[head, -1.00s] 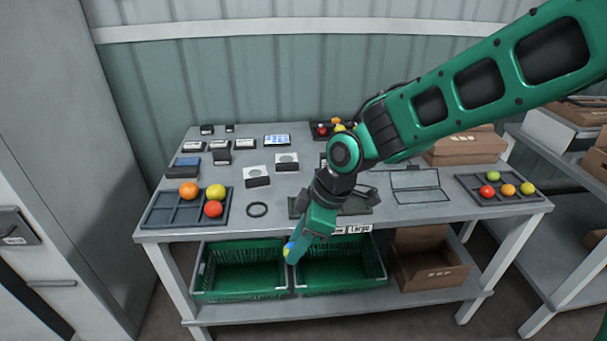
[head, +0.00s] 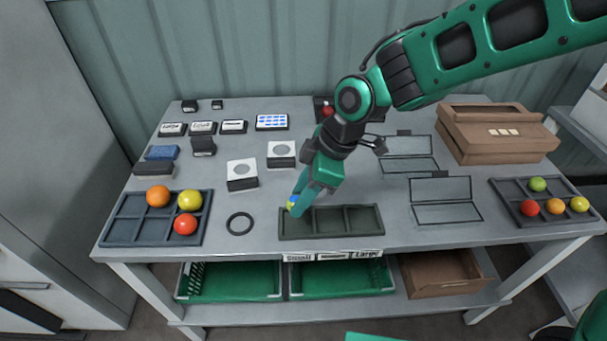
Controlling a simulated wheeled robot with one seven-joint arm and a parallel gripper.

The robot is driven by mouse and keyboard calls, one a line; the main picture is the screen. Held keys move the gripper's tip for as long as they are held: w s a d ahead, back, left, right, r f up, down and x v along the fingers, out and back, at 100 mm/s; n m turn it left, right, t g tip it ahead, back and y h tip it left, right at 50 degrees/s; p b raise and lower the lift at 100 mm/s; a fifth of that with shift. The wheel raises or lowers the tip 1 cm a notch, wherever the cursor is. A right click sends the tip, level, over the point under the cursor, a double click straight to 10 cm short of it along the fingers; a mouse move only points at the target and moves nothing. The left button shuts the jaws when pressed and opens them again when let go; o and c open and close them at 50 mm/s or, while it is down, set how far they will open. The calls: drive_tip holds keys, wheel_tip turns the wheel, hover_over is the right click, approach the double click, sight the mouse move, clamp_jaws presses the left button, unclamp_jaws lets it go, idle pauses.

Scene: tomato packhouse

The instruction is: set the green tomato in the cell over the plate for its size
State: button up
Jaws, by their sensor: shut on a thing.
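My gripper (head: 297,204) is shut on a small yellow-green tomato (head: 291,206). The fingers hide most of it, and a bit of blue shows beside it. The gripper points down at the left end of a dark green three-cell tray (head: 331,236), by its left cell. I cannot tell whether the tomato touches the tray. Plates on the table's front edge below the tray read Small (head: 299,257) at left and Large (head: 367,254) at right; the middle plate (head: 332,256) is too blurred to read.
A dark tray (head: 122,231) at left holds orange, yellow and red tomatoes. A tray (head: 515,204) at right holds several, one green (head: 537,184). A black ring (head: 239,223), white blocks (head: 242,174) and wire-framed panels (head: 446,200) flank the middle tray. A cardboard box (head: 497,132) stands behind right.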

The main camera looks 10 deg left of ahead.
drive_tip(key=shift+w+f, duration=0.15)
drive_tip(key=shift+w, duration=0.15)
drive_tip(key=shift+a+f, duration=0.1)
drive_tip(key=shift+f, duration=2.1)
drive_tip(key=shift+f, duration=0.55)
drive_tip(key=o, duration=0.8)
drive_tip(key=shift+c, duration=1.4)
drive_tip(key=shift+r, duration=0.1)
drive_tip(key=shift+r, duration=3.45)
